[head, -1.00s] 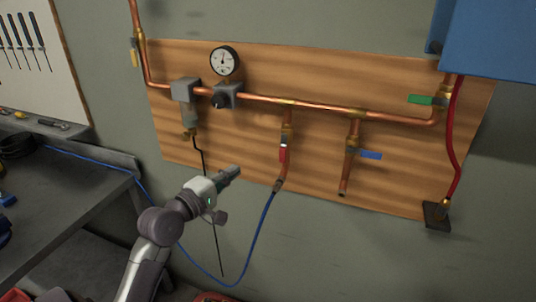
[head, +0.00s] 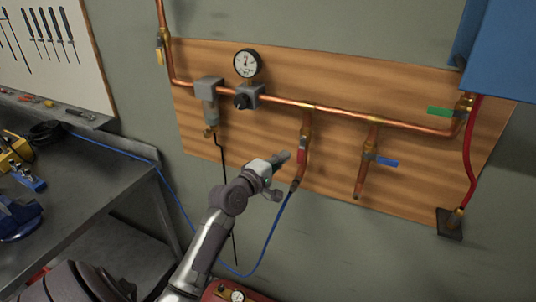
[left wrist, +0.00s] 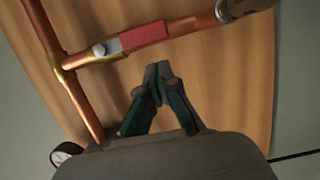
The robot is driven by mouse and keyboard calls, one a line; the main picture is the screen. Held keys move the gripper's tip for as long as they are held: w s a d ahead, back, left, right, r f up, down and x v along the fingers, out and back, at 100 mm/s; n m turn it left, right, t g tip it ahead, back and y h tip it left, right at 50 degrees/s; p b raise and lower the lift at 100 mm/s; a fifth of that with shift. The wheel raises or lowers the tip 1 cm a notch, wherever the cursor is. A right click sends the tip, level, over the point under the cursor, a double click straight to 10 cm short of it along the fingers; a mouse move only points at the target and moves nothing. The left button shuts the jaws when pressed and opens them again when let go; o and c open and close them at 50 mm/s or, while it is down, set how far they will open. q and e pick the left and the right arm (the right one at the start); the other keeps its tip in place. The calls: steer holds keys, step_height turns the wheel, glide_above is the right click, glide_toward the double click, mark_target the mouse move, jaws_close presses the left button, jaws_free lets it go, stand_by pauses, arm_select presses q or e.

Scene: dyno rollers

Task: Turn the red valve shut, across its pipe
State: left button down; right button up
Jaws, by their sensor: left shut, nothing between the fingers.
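The red valve handle (head: 302,149) sits on a short copper drop pipe (head: 306,125) below the main copper line. In the left wrist view the red handle (left wrist: 144,36) lies along its pipe, not across it. My left gripper (head: 286,156) is just left of the handle in the head view. In the left wrist view its fingertips (left wrist: 158,70) are together, empty, and a small gap short of the handle. My right gripper is not in view.
A blue-handled valve (head: 386,161) is to the right and a green-handled one (head: 440,111) farther right. A gauge (head: 246,63) and regulator (head: 246,97) are up left. A blue hose (head: 272,232) hangs below the red valve. A workbench (head: 95,175) stands at left.

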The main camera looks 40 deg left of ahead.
arm_select(q)
steer(key=shift+d+r, duration=0.1)
steer(key=shift+d, duration=0.8)
steer(key=shift+w+a, duration=0.1)
steer(key=shift+d+f+n, duration=0.2)
steer(key=shift+d+n, duration=0.2)
steer(key=shift+n, duration=0.3)
steer(key=shift+w+a, duration=0.1)
